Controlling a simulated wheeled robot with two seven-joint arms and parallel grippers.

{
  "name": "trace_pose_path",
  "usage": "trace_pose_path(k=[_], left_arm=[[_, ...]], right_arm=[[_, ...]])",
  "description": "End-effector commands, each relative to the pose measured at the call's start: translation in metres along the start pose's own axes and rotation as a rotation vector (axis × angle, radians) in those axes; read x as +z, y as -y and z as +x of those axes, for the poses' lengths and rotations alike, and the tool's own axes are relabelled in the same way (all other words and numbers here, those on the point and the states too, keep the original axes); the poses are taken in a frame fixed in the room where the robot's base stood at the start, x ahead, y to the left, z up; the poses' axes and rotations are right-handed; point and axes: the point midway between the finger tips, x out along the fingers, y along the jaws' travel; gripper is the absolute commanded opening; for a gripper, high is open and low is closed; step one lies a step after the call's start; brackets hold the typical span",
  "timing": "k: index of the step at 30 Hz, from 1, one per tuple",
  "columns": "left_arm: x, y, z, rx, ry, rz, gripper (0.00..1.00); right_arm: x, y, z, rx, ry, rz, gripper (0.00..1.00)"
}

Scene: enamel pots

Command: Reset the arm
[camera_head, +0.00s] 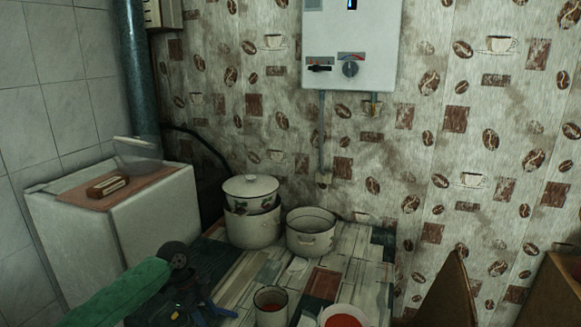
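My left arm comes in from the lower left in a green sleeve. Its dark gripper (203,308), with small blue parts, is over the left front part of the table (245,270). The gripper is dark and partly cut off by the lower edge, so I cannot tell if its fingers are open or shut. I see nothing clearly held in it. My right gripper is not in view.
A lidded enamel pot (251,192) sits on a white pot (252,229), beside an open white pot (311,236). A mug (271,306) and a bowl with red contents (343,317) stand at the front. A white cabinet (150,225) is left; brown panels (450,292) are right.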

Motion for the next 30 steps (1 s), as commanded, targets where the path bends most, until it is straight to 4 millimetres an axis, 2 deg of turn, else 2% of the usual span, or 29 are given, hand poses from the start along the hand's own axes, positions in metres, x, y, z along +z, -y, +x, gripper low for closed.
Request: trace_pose_path(k=[8, 14, 21, 30], left_arm=[[-0.017, -0.011, 0.031, -0.018, 0.004, -0.046, 0.35], [-0.034, -0.024, 0.060, -0.045, 0.007, -0.105, 0.35], [-0.064, -0.054, 0.107, -0.110, 0.003, -0.246, 0.35], [-0.092, -0.098, 0.148, -0.210, -0.012, -0.481, 0.35]], right_arm=[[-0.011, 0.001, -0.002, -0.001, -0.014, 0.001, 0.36], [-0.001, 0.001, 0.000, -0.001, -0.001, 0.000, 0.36], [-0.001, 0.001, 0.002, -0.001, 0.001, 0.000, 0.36], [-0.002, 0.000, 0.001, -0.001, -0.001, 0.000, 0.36]])
